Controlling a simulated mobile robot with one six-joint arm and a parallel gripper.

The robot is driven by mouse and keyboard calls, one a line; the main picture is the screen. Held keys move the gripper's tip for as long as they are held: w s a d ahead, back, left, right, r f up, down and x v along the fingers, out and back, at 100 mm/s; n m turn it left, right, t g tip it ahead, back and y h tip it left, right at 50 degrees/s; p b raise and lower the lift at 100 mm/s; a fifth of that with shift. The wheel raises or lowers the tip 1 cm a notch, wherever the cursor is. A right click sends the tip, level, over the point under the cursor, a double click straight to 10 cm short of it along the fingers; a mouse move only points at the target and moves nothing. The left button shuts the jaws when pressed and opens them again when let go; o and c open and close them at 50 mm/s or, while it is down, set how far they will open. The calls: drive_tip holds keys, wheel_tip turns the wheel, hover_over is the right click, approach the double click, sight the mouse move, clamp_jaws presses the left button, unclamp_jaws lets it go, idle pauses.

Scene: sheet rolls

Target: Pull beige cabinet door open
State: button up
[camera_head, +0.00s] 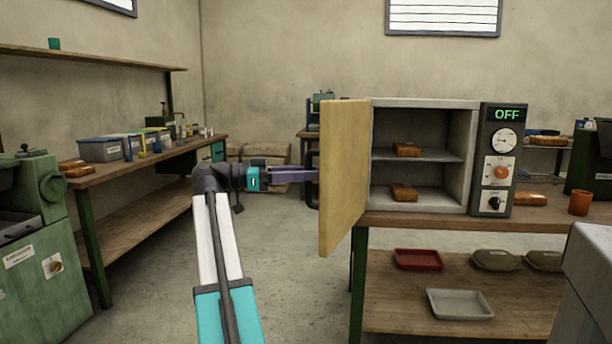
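The beige cabinet door (343,175) stands wide open, swung out toward me from the left side of a grey cabinet (472,150). Its dark handle (312,158) is on the door's left-hand face. My gripper (314,175), with purple fingers, reaches in from the left, and its tips are at the handle. I see the fingers from the side, so I cannot tell whether they are closed around the handle or only beside it. The cabinet's interior shows two levels, each with a brown package; the upper package (407,149) sits on the middle shelf.
A control panel (502,160) reading OFF is right of the cabinet. The cabinet stands on a wooden workbench (430,218) with trays below. Another bench (150,172) and a green machine (40,250) are at left. Open floor (290,240) lies between the benches.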

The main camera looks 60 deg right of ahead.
drive_tip(key=p+v, duration=0.3)
drive_tip(key=v, duration=1)
drive_tip(key=shift+w+a, duration=0.25)
drive_tip(key=shift+w, duration=0.05)
